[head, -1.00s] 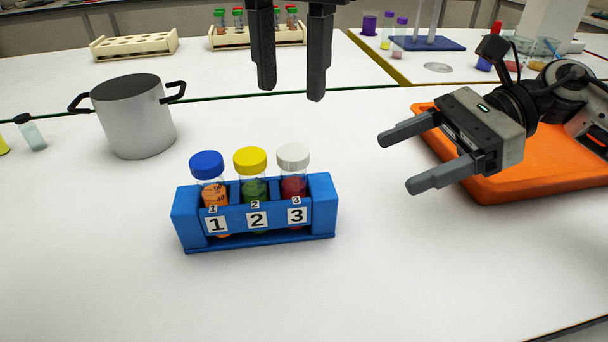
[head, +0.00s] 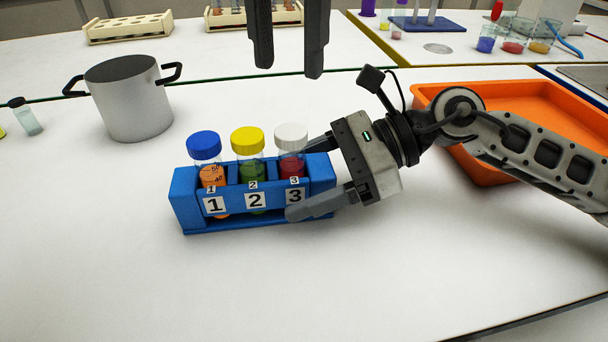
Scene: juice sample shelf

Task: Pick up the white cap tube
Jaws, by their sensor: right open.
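The white cap tube (head: 291,138) stands upright in slot 3 of the blue rack (head: 187,212), with red liquid inside. A yellow cap tube (head: 248,142) stands in slot 2 and a blue cap tube (head: 205,146) in slot 1. My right gripper (head: 300,182) is open at the rack's right end. One finger lies in front of the rack near label 3, the other behind, beside the white cap tube. I cannot tell whether they touch it. My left gripper (head: 288,70) hangs above and behind the rack, its fingers apart and empty.
A grey pot (head: 132,105) with black handles stands at the left. A small vial (head: 26,118) is at the far left. An orange tray (head: 490,175) lies behind my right arm. The table front is clear.

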